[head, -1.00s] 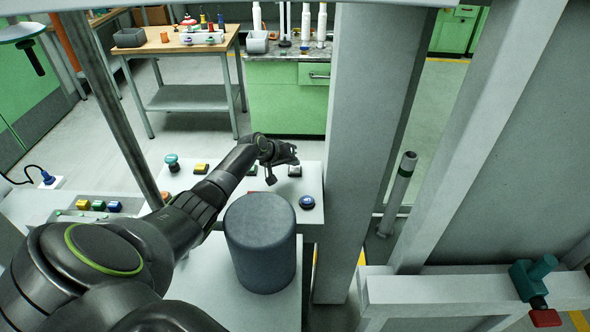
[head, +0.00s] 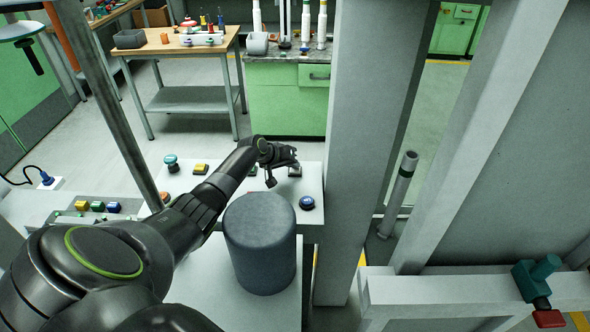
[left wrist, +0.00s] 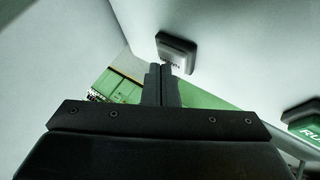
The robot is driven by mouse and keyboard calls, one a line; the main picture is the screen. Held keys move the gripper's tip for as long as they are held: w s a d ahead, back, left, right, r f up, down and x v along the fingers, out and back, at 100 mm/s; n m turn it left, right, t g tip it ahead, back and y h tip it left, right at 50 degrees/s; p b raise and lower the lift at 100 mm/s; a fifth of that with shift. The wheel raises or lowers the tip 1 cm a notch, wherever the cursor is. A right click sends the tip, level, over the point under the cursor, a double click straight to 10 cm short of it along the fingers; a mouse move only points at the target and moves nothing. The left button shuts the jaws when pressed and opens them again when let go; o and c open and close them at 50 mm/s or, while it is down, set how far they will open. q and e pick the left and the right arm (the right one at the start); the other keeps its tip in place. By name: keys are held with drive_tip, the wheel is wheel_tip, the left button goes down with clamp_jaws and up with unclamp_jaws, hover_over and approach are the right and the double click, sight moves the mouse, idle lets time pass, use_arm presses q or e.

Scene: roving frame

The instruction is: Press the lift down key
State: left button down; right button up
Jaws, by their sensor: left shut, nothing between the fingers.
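The control panel (head: 228,197) has several keys. A pale key in a dark housing (head: 294,171) sits right of my left gripper. In the left wrist view a pale key (left wrist: 177,50) with dark, partly hidden lettering, seemingly ending in "WN", lies just beyond my fingertips. My left gripper (head: 271,182) is shut and empty above the panel. Its fingertips (left wrist: 161,70) overlap the key's lower edge in the left wrist view; I cannot tell whether they touch. My right gripper is out of view.
A green "RUN" key (left wrist: 306,121) is at the right of the left wrist view. A blue knob (head: 307,202), yellow key (head: 201,168) and teal mushroom button (head: 171,161) are on the panel. A dark grey cylinder (head: 260,243) stands in front. A grey post (head: 370,130) rises at the right.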

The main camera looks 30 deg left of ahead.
sight(292, 171)
use_arm(q)
drive_tip(key=shift+f, duration=0.15)
idle(0.3)
drive_tip(key=shift+r+p, duration=0.65)
drive_tip(key=shift+r, duration=0.25)
drive_tip(key=shift+r+p, duration=0.5)
drive_tip(key=shift+r, duration=0.05)
wheel_tip(292, 171, up, 4)
drive_tip(key=p, duration=0.3)
drive_tip(key=shift+f, duration=0.1)
